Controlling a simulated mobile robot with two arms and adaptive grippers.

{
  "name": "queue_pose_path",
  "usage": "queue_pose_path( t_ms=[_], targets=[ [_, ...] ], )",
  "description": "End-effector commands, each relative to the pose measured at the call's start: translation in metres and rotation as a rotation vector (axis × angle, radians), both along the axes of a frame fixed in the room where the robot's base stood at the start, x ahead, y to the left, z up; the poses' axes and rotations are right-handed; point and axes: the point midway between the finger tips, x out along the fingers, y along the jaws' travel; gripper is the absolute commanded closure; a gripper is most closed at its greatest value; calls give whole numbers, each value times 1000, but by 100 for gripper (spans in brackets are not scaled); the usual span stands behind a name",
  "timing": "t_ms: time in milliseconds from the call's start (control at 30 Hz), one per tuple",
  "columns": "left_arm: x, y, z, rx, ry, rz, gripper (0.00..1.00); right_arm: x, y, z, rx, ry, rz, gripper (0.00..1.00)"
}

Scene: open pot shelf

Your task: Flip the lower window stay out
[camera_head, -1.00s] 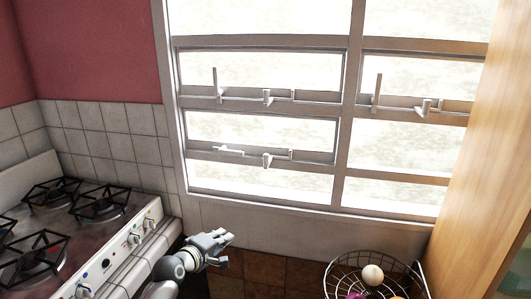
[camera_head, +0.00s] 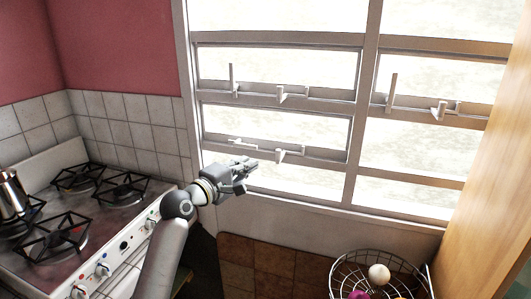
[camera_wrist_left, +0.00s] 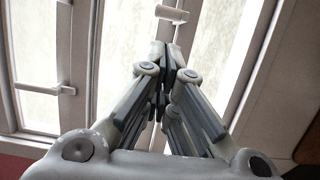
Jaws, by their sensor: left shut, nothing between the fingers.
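The lower window stay (camera_head: 243,144) is a thin pale bar. It lies nearly flat along the sill of the lower left window pane, left of a small white catch (camera_head: 287,155). My left gripper (camera_head: 252,164) is shut and empty. In the head view it appears just below and slightly right of the stay, in front of the window frame; whether it touches anything cannot be told. In the left wrist view the shut fingers (camera_wrist_left: 166,68) point toward the window, with a pale fitting (camera_wrist_left: 172,14) beyond their tips. My right gripper is not in view.
An upper stay (camera_head: 232,79) and a right stay (camera_head: 392,92) stand upright on other panes. A stove (camera_head: 100,222) with a metal pot (camera_head: 12,192) is at left. A wire basket (camera_head: 345,284) stands below right. A wooden panel (camera_head: 490,180) bounds the right side.

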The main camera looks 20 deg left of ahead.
Motion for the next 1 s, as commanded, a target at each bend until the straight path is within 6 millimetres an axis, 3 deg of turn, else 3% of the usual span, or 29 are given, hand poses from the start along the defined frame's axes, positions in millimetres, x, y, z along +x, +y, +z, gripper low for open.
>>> queue_pose_path(
  t_ms=[500,700,1000],
  targets=[
    [72,-24,1,-1,1,-1,100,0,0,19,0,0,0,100],
    [83,-29,0,0,1,0,100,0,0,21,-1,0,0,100],
    [85,-30,0,0,0,0,100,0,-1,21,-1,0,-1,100]
  ],
)
